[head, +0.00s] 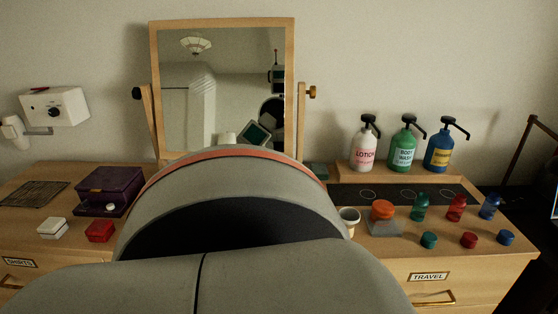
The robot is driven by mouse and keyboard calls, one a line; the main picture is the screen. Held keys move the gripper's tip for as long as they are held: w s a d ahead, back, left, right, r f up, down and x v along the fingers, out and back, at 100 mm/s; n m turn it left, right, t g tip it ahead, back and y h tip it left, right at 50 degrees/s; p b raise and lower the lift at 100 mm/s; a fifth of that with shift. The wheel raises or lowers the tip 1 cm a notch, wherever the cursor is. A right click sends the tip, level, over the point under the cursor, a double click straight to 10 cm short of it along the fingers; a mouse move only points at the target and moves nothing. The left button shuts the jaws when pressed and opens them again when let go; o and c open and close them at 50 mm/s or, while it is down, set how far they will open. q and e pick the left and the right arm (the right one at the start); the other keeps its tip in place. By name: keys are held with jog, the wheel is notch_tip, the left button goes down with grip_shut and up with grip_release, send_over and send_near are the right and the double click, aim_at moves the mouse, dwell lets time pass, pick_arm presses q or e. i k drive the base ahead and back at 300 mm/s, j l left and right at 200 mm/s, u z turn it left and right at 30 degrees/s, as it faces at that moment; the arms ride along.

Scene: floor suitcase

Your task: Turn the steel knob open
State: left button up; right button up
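A dark purple box (108,188) stands on the left part of the wooden dresser. A small pale, shiny round knob (110,207) shows low on its front; I cannot tell for sure that it is steel, or how far it is turned. A white wall box (54,108) at the upper left has a dark dial. Neither of my grippers shows in the head view. A large grey rounded form with an orange band, very near the camera, hides the middle of the dresser.
A tilting mirror (222,100) stands behind. Three pump bottles (406,144) sit on a raised shelf at right, with small bottles and caps (469,240) in front. White (53,229) and red (100,231) small boxes lie before the purple box. A cup (349,221) stands near the middle.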

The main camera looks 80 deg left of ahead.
aim_at(85, 205)
jog(key=u, duration=4.05)
jog(key=j+z, duration=0.75)
jog(key=k+j+z, duration=0.15)
jog(key=j+z, duration=0.25)
jog(key=k+j+z, duration=0.15)
jog(key=j+z, duration=0.2)
jog(key=j, duration=0.1)
